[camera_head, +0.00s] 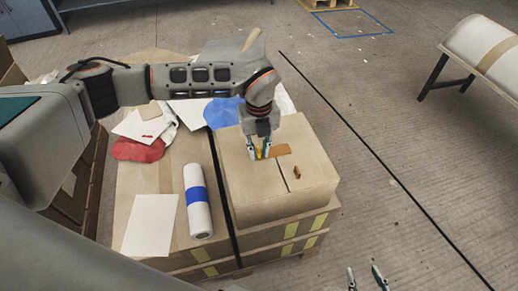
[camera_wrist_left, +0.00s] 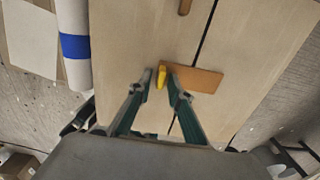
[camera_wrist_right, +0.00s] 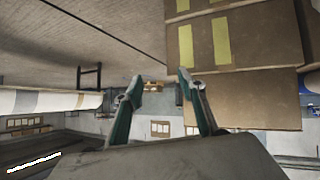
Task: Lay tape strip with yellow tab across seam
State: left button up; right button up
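A tan mould (camera_head: 255,200) stands on a crate-like base, and a dark seam (camera_head: 282,181) runs across its top. An orange-brown tape strip (camera_wrist_left: 203,79) with a yellow tab (camera_wrist_left: 162,76) lies over the seam in the left wrist view, crossing it. I cannot tell whether it touches the surface everywhere. The strip also shows in the head view (camera_head: 280,150). My right gripper (camera_wrist_right: 155,80) is open and empty, off to the right of the mould.
A small brown piece (camera_head: 297,172) sits on the mould near the seam. A white roll with a blue band (camera_head: 197,200), a white sheet (camera_head: 150,225), and red (camera_head: 138,150) and blue (camera_head: 222,113) cloths lie left of the mould. Open floor lies to the right.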

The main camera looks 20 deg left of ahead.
pick_arm(q)
jog(key=shift+r, duration=0.1)
notch_tip(320, 180, up, 12)
jog(key=p, duration=0.1)
jog(key=shift+p, duration=0.3)
dwell(0.3)
jog(key=shift+r, duration=0.1)
dwell(0.7)
dwell(0.5)
